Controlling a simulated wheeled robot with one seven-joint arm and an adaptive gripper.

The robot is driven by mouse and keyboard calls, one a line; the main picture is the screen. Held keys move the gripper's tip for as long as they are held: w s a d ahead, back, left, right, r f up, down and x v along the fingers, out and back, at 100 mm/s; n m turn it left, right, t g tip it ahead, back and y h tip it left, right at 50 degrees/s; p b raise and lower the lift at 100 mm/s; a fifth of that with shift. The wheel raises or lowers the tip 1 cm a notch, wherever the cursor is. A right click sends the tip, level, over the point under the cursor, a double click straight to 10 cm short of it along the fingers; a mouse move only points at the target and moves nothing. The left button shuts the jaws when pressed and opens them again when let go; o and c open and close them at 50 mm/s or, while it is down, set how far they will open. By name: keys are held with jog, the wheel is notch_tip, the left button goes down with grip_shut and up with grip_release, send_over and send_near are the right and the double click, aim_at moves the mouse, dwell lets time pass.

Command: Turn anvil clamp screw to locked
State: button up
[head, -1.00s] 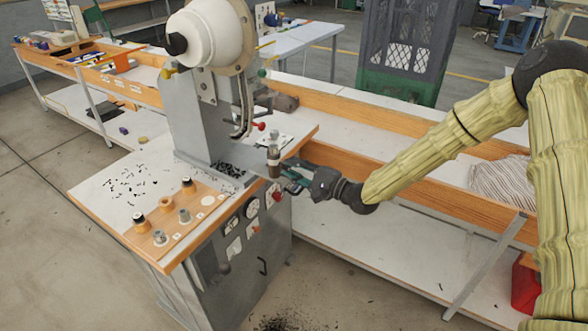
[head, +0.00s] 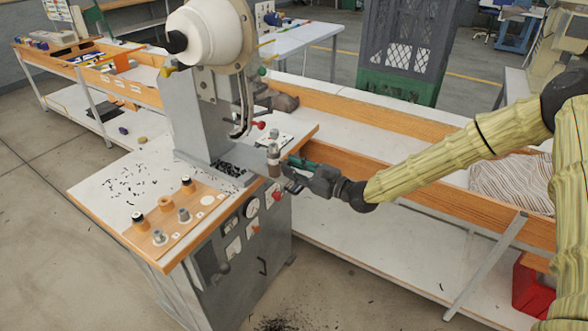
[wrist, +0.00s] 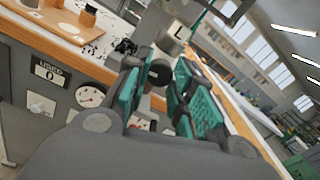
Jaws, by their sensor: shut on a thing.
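The anvil post (head: 273,161) stands upright at the right edge of the press table, a grey cylinder with a brownish lower part. In the wrist view its metal body (wrist: 172,44) carries a letter L near the top. The dark round end of the clamp screw (wrist: 159,72) shows between my teal-padded fingers, facing the camera. My gripper (head: 290,177) reaches in from the right, beside the post, and is shut on the screw. It also shows in the wrist view (wrist: 156,88). The fingers hide most of the screw, and I cannot read its angle.
The press column (head: 197,115) rises behind the post. A red-tipped lever (head: 260,125) hangs close above it. The cabinet front below has a gauge (head: 252,207) and a red knob (head: 255,229). A wooden block with several pegs (head: 170,220) sits at the table's front left.

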jog(key=shift+m, duration=0.8)
jog(key=o, duration=1)
jog(key=shift+o, duration=0.2)
jog(key=v, duration=1.2)
